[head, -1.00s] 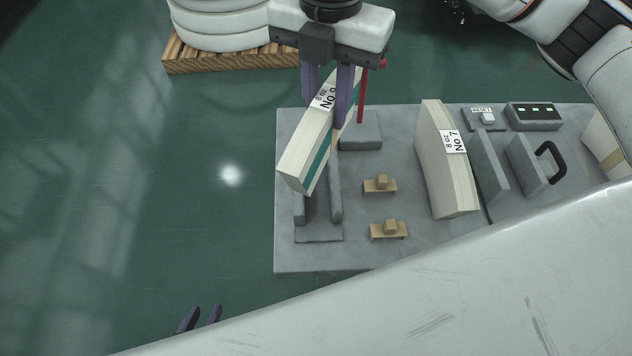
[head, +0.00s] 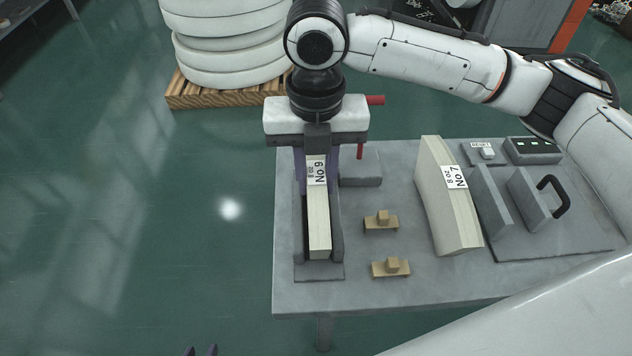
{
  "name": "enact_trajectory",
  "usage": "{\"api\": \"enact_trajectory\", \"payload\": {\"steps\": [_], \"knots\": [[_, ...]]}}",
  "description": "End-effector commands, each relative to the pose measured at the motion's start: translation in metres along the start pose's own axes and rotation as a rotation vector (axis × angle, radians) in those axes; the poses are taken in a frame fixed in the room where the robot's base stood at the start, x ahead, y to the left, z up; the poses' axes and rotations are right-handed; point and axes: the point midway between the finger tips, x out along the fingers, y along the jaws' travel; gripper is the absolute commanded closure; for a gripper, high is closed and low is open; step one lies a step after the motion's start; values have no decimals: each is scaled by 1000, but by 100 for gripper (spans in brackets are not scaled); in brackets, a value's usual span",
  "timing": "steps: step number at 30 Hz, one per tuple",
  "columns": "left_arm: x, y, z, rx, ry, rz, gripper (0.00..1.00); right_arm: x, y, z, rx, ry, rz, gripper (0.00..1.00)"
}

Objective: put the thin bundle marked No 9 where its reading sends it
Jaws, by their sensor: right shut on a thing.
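The thin bundle marked No 9 (head: 319,228) is a narrow cream block with a white label; the small print beside the number is hard to read. It sits upright between the two grey walls of a slot holder (head: 337,238) at the table's left side. My right gripper (head: 317,172) is shut on its far end, one purple finger on each side. Whether its underside touches the holder floor is hidden.
A thicker bundle marked No 7 (head: 440,200) stands mid-table. Two small tan pieces (head: 381,221) (head: 391,267) lie between. Right are grey upright plates (head: 492,200), a black handle (head: 556,195), a reset button (head: 487,152) and a box with green lights (head: 533,148). A grey block (head: 361,168) adjoins the holder.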

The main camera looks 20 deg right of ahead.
Motion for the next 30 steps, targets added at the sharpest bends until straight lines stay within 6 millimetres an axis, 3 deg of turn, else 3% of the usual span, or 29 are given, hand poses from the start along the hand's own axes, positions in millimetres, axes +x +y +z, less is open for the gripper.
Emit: {"api": "enact_trajectory", "payload": {"steps": [3, 14, 15, 18, 30], "knots": [[1, 0, 1, 0, -1, 0, 71, 15, 0, 0, 1, 0, 1, 100], [-1, 1, 2, 0, -5, 1, 71, 17, 0, 1, 2, -2, 3, 100], [-1, 1, 3, -1, -6, 1, 71, 19, 0, 0, 2, -1, 1, 73], [-1, 1, 3, -1, -7, 1, 71, 19, 0, 0, 2, -1, 1, 58], [0, 1, 5, -1, -8, 1, 71, 10, 0, 0, 1, -1, 2, 58]]}}
